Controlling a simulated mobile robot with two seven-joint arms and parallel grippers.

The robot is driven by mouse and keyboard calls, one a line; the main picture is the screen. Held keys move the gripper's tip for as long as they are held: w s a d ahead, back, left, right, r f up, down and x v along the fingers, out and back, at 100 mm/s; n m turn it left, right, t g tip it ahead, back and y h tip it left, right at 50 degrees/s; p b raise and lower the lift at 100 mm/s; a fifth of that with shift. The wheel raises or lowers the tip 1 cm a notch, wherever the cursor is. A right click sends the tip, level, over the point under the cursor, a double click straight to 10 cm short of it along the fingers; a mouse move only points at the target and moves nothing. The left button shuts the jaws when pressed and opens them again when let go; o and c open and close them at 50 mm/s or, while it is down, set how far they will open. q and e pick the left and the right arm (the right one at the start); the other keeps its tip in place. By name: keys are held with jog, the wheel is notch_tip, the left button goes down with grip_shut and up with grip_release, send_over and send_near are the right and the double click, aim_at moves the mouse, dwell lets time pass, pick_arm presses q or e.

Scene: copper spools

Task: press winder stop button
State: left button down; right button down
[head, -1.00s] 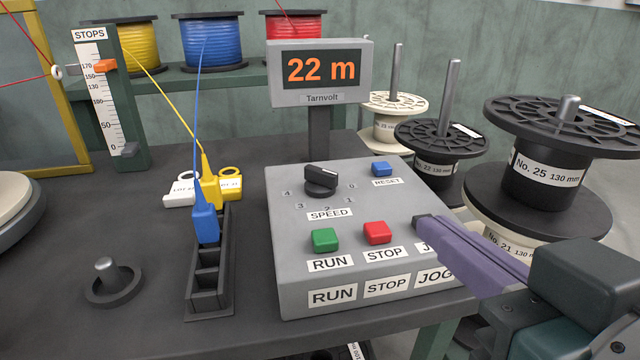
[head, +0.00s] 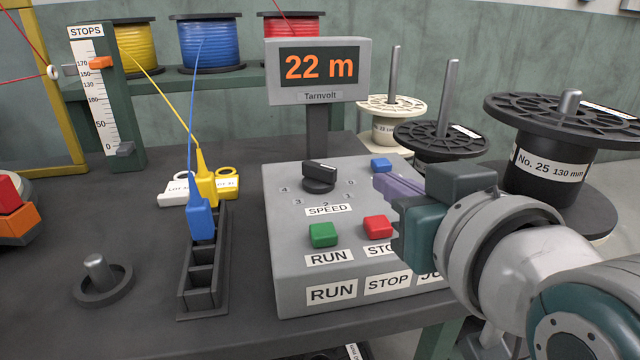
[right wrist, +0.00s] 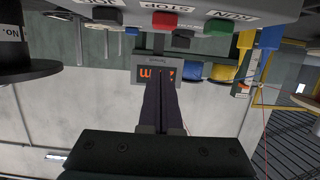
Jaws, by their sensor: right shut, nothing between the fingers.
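The red STOP button (head: 377,226) is on the sloped grey control box (head: 292,190), right of the green RUN button (head: 323,235). My right gripper (head: 382,186) is shut and empty, its purple fingers pointing left over the box. In the head view its tips show just above the STOP button, apart from it; their height over the panel is hard to tell. The gripper hides the JOG button and part of the STOP label. In the right wrist view, which is inverted, the STOP button (right wrist: 164,20) is at the top, beyond the shut fingers. My left gripper is not in view.
The box also carries a black speed knob (head: 319,176) and a blue RESET button (head: 381,164). A display (head: 318,68) reading 22 m stands behind. Black spools (head: 570,120) stand right. A red-orange block (head: 18,218) shows far left.

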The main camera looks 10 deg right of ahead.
aim_at(383, 233)
notch_tip(383, 233, down, 3)
jog(key=shift+w+b, duration=0.15)
jog(key=shift+b, duration=0.5)
jog(key=shift+f, duration=0.55)
notch_tip(383, 233, down, 2)
jog(key=shift+b, duration=0.35)
jog(key=shift+f, duration=0.25)
notch_tip(383, 233, up, 6)
jog(key=p, duration=0.5)
jog(key=shift+p, duration=0.4)
jog(key=p+v, duration=0.1)
jog(key=v, duration=0.8)
jog(key=shift+s+f, duration=0.3)
jog(key=shift+s, duration=0.15)
